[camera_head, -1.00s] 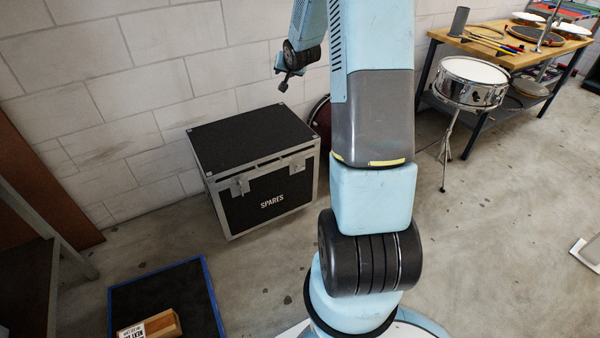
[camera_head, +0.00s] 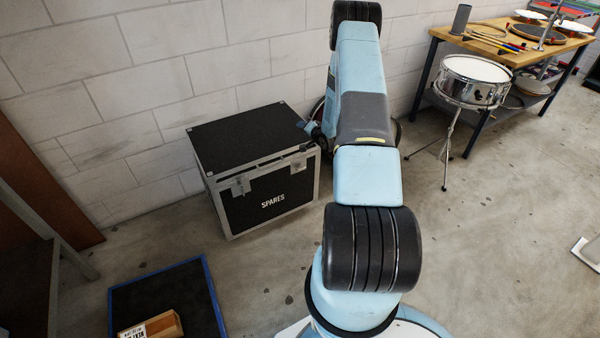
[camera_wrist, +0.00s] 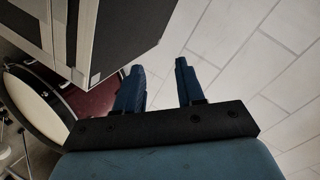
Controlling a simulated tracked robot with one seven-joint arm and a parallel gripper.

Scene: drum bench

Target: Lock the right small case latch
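The black case marked SPARES (camera_head: 250,195), with metal edges, stands on the floor against the wall, lid down. Its left latch (camera_head: 240,185) shows on the front. The right latch (camera_head: 298,166) is small near the front right corner; I cannot tell whether it is locked. In the head view my gripper (camera_head: 314,132) is beside the case's right edge, partly hidden by my arm. In the wrist view my gripper (camera_wrist: 158,66) is open, its two blue fingers apart with nothing between them. Part of the case (camera_wrist: 112,35) is at upper left there, beside the fingers.
A red drum (camera_wrist: 95,105) stands close to the case's right side, mostly behind my arm in the head view. A snare drum (camera_head: 474,80) on a stand and a wooden bench (camera_head: 490,48) are at right. A blue-edged mat (camera_head: 165,290) lies front left. The floor before the case is clear.

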